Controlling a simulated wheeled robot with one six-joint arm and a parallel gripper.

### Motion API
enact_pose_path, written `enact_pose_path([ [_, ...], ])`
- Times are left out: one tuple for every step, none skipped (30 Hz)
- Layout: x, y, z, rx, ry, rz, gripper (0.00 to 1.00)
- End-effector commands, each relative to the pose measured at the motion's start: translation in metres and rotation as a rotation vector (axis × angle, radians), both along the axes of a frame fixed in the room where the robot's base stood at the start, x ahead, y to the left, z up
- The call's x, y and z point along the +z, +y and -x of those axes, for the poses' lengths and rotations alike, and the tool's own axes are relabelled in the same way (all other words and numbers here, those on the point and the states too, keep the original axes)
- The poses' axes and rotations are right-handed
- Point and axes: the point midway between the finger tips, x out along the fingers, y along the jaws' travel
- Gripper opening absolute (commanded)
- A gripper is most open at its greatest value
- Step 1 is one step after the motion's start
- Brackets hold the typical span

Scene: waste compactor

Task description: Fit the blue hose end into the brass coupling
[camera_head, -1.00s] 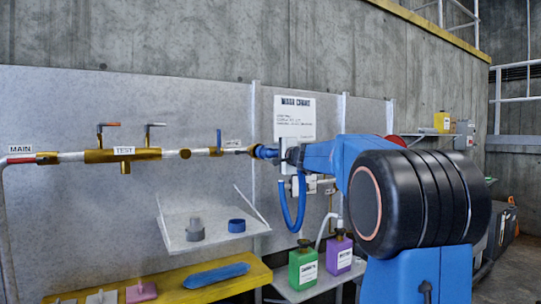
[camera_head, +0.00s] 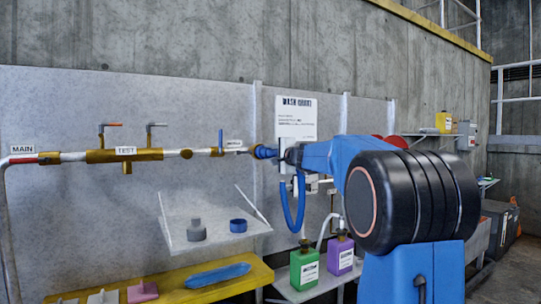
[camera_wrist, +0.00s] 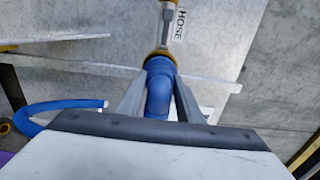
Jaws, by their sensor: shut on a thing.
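The blue hose end (camera_wrist: 158,90) is clamped between the fingers of my gripper (camera_wrist: 160,102) in the wrist view. Its far end meets the brass coupling (camera_wrist: 161,54) at the end of the pipe, by the HOSE label. They look in line and touching; how deep the hose end sits cannot be told. In the head view the blue hose end (camera_head: 264,152) shows at the right end of the brass pipework, with my gripper (camera_head: 282,153) just right of it, partly hidden by my arm. The blue hose (camera_head: 293,207) hangs in a loop below.
A wall shelf (camera_head: 205,238) holds a grey fitting (camera_head: 196,230) and a blue ring (camera_head: 238,225). A yellow bench (camera_head: 215,288) is below. A green jug (camera_head: 303,268) and a purple jug (camera_head: 340,254) stand below the hose. A blue-handled valve (camera_head: 220,142) is left of the coupling.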

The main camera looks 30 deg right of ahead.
Motion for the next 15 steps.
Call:
enact_pose_path([
  [0.0009,0.0002,-0.0007,0.000,-0.001,0.000,0.11],
  [0.0010,0.0002,-0.0012,0.000,-0.001,0.000,0.11],
  [0.0010,0.0003,-0.0018,0.000,-0.001,0.000,0.11],
  [0.0010,0.0003,-0.0023,0.000,-0.001,0.000,0.11],
  [0.0011,0.0003,-0.0027,0.000,-0.001,0.000,0.11],
  [0.0011,0.0003,-0.0034,0.000,-0.001,0.000,0.11],
  [0.0011,0.0003,-0.0038,0.000,-0.002,0.000,0.11],
  [0.0011,0.0003,-0.0043,0.000,-0.002,0.000,0.11],
  [0.0011,0.0004,-0.0050,0.000,-0.002,0.000,0.11],
  [0.0011,0.0004,-0.0054,0.000,-0.002,0.000,0.11],
  [0.0010,0.0004,-0.0059,0.000,-0.001,0.000,0.11],
  [0.0010,0.0004,-0.0066,0.000,-0.001,0.000,0.11],
  [0.0010,0.0004,-0.0071,0.000,-0.001,0.000,0.11],
  [0.0009,0.0004,-0.0076,0.000,-0.001,0.000,0.11],
  [0.0009,0.0005,-0.0082,0.000,-0.001,0.000,0.11],
])
